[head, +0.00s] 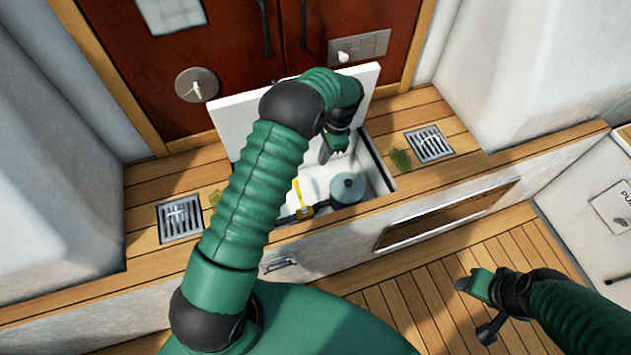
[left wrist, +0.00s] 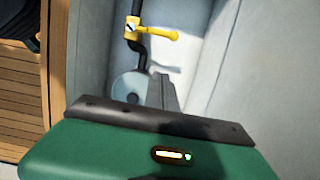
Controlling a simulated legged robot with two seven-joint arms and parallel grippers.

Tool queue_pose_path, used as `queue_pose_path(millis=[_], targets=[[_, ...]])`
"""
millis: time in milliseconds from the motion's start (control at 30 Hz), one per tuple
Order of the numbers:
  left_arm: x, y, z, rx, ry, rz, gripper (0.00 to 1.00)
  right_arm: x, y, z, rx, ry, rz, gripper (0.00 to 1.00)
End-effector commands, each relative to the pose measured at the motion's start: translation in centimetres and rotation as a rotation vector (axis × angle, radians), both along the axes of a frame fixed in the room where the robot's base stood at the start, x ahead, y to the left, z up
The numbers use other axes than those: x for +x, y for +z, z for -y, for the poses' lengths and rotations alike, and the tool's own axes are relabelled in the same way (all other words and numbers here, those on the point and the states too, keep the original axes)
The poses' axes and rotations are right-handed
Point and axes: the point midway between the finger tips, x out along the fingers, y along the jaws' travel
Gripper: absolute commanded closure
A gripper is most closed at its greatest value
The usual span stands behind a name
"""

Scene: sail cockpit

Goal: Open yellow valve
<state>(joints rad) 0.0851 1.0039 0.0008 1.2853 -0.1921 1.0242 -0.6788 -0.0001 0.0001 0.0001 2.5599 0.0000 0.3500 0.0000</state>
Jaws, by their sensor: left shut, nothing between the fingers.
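The yellow valve (head: 298,194) sits on a dark pipe inside the open locker in the bench. Its lever points across the pipe. In the left wrist view the yellow valve (left wrist: 158,34) is at the top, its lever pointing right, square to the pipe. My left gripper (head: 325,154) is over the locker's opening, behind and to the right of the valve, apart from it. It is shut and empty; its fingers (left wrist: 163,92) point into the locker. My right gripper (head: 470,287) is low over the cockpit floor at the right, away from the valve; its jaws are too unclear to judge.
A raised white hatch lid (head: 235,118) stands behind the locker, partly hidden by my left arm. A round grey canister (head: 347,188) sits beside the valve in the locker. Wooden rims (left wrist: 58,70) edge the opening. Drain grates (head: 180,218) lie on either side.

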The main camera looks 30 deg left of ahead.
Motion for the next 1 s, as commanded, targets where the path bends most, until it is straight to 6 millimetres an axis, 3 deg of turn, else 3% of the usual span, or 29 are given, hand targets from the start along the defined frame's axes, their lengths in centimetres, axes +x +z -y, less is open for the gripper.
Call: queue_pose_path(millis=[333, 800, 1000], targets=[[-0.1, -0.8, -0.1, -0.001, 0.001, 0.0, 1.0, 0.0, -0.3, 0.0, 0.0, 0.0, 0.0, 0.43], [-1.8, -10.3, -1.5, 0.0, 0.003, 0.0, 1.0, 0.0, -3.4, 0.0, 0.0, 0.0, 0.0, 0.43], [-4.1, -10.4, -3.5, 0.0, 0.003, 0.001, 1.0, 0.0, -3.9, 0.0, 0.0, 0.0, 0.0, 0.43]])
